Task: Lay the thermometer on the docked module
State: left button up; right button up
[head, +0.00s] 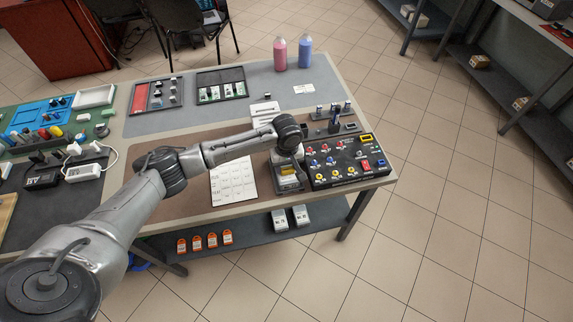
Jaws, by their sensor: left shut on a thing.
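My left arm reaches in from the left across the bench. Its gripper (288,161) points down near the right end of the bench, just left of a black panel. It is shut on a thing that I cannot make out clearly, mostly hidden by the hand. Below the gripper is a small dark and grey unit (289,184) with a yellowish part, perhaps the docked module. I cannot tell whether the held thing touches it. I cannot pick out the thermometer for sure. My right gripper is not in view.
The black panel (345,171) carries red, blue and yellow connectors. Behind it is a grey rack (334,127) with upright parts. A printed sheet (233,181) lies left of the gripper. Pink (280,54) and blue (305,52) bottles stand at the back edge.

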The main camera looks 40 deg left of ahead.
pick_arm(q)
jog(key=shift+f, duration=0.15)
jog(key=o, duration=0.9)
jog(key=shift+o, duration=0.2)
jog(key=shift+r, duration=0.2)
notch_tip(320, 180, up, 12)
jog(key=p, duration=0.2)
